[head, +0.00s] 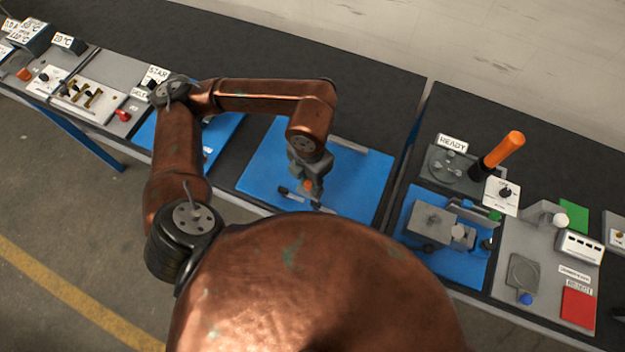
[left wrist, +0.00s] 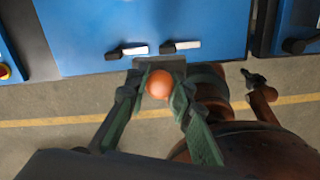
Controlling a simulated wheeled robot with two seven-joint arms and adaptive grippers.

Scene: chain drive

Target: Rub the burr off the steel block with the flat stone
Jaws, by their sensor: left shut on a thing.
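My left gripper (head: 309,187) is over the near part of a blue mat in the head view. Its fingers (left wrist: 158,90) are shut on an orange round knob (left wrist: 160,84), which shows between them in the left wrist view. A grey flat piece (left wrist: 160,60) shows just beyond the knob, at the mat's near edge. Whether it is the flat stone or the steel block, and whether it touches the mat, I cannot tell. The burr cannot be made out.
Two black-and-white items (left wrist: 127,51) (left wrist: 181,46) lie near the mat's front edge. A grey bar (head: 346,145) lies at the back of the blue mat (head: 262,165). A station with an orange lever (head: 500,152) stands to the right. The mat's middle is clear.

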